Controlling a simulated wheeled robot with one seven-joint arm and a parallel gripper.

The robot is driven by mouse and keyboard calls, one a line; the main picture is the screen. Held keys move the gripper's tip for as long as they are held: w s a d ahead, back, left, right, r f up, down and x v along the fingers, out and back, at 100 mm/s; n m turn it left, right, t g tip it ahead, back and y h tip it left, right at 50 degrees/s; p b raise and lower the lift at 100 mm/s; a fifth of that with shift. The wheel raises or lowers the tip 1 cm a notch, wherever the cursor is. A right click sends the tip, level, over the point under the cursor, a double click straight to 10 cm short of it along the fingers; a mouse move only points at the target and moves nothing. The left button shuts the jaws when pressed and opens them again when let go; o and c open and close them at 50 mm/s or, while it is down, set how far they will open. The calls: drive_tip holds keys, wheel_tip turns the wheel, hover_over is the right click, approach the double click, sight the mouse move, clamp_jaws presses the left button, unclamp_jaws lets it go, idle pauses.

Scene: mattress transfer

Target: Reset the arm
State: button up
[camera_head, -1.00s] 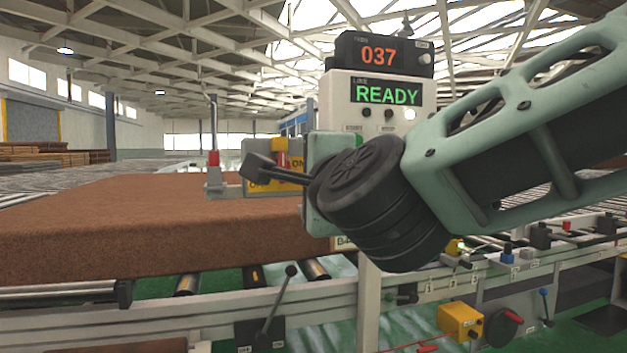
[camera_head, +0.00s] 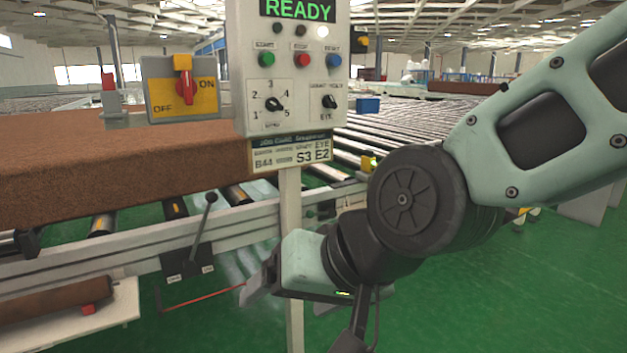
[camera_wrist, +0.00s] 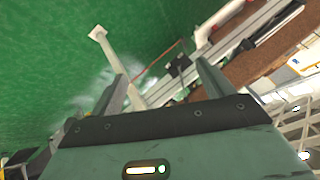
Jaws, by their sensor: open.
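My gripper (camera_head: 268,290) hangs low in the head view, in front of the foot of the control post and below the conveyor rail. The arm comes in from the right, bends at a dark round joint and points down and left. The fingertips are partly hard to make out in the head view.
A control panel (camera_head: 315,75) reading READY stands on a white post (camera_head: 289,215) close behind the arm. A yellow ON/OFF switch box (camera_head: 160,100) and a brown mattress (camera_head: 110,160) on rollers are at left. A lever (camera_head: 203,225) sticks up from the rail. Green floor (camera_head: 500,290) lies open at right.

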drive_tip(key=s+d+f+n+g+h, duration=0.25)
drive_tip(key=s+d+f, duration=0.2)
drive_tip(key=d, duration=0.35)
drive_tip(key=s+d+f+n+g+h, duration=0.2)
drive_tip(key=s+d+f+n+h, duration=0.15)
drive_tip(key=s+d, duration=0.4)
wheel_tip(320, 180, up, 20)
drive_tip(key=w+d+m+p, duration=0.1)
drive_tip(key=p, duration=2)
drive_tip(key=shift+w+d+r, duration=0.25)
drive_tip(key=shift+w, duration=0.05)
